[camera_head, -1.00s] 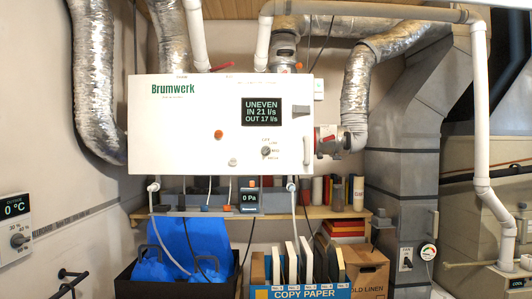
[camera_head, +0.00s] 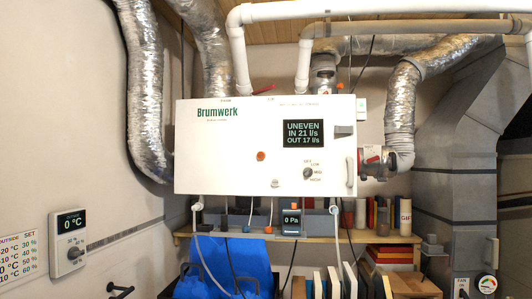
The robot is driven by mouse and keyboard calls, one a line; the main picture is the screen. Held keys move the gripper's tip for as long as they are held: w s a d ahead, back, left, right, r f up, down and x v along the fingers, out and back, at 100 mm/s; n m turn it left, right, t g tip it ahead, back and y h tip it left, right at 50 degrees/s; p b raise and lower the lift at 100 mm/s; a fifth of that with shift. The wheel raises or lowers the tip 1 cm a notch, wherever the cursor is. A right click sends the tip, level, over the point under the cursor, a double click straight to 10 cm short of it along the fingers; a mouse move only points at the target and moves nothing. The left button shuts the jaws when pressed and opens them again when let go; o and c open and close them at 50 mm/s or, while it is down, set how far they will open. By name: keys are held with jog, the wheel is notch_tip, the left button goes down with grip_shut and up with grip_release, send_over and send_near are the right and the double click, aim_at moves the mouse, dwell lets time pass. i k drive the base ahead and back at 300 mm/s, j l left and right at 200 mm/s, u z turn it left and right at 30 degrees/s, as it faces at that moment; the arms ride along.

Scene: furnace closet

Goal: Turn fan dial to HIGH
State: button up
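The white Brumwerk unit (camera_head: 232,160) hangs on the back wall. On its lower right front is a small dark round dial (camera_head: 308,173). The small labels OFF, LOW, MID and HIGH stand around the dial's upper and right sides. The dial is too small for me to tell where its pointer stands. The unit's screen (camera_head: 303,133) reads UNEVEN, IN 21 l/s, OUT 17 l/s. A separate plate marked FAN (camera_head: 461,285) is on the grey duct at the lower right, partly cut off. My gripper is not in view.
A shelf (camera_head: 410,239) with small items, including a 0 Pa meter (camera_head: 291,222), runs below the unit. A vertical handle (camera_head: 351,172) and duct joint (camera_head: 376,163) are right of the dial. A wall controller (camera_head: 69,243) is at left. The dial's front looks unobstructed.

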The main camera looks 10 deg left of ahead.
aim_at(308, 172)
jog(key=i+j, duration=0.15)
jog(key=i, duration=0.3)
jog(key=i+j, duration=0.15)
jog(key=i, duration=0.25)
